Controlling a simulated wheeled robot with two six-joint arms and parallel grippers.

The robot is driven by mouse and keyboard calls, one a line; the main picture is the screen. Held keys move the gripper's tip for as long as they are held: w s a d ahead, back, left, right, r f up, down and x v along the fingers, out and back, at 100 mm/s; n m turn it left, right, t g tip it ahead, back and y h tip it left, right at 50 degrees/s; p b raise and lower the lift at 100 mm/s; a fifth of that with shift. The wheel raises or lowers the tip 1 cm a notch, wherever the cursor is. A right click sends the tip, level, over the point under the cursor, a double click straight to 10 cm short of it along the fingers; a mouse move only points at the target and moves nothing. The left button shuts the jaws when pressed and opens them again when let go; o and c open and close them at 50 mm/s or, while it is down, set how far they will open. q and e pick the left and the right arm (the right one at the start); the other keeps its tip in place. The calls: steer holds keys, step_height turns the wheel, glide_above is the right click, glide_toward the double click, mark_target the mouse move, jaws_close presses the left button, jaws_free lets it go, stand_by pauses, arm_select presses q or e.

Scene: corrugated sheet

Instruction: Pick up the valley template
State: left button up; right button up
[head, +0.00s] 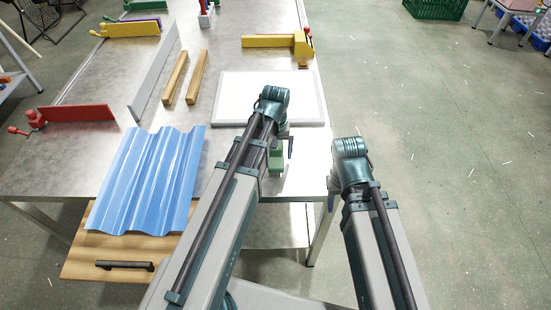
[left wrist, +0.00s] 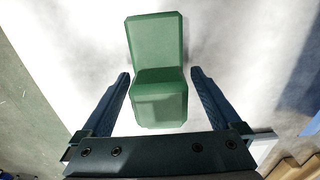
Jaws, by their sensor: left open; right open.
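A green angled block (head: 276,162), which I take to be the valley template, is on the metal table near its front right edge, partly hidden by my left arm. In the left wrist view the green block (left wrist: 157,80) shows two faces meeting at a crease. My left gripper (head: 284,146) is above it. In the left wrist view the left gripper (left wrist: 160,74) is open, with one finger on each side of the block and a gap at both sides. My right gripper (head: 332,196) is open and empty, off the table's right edge, mostly hidden by its own arm.
A blue corrugated sheet (head: 150,175) lies at the front left, over a wooden board (head: 75,262) with a black handle. A white panel (head: 232,90) lies behind the block.

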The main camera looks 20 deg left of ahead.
arm_select(q)
steer(key=shift+f, duration=0.6)
steer(key=shift+r, duration=0.1)
jaws_close()
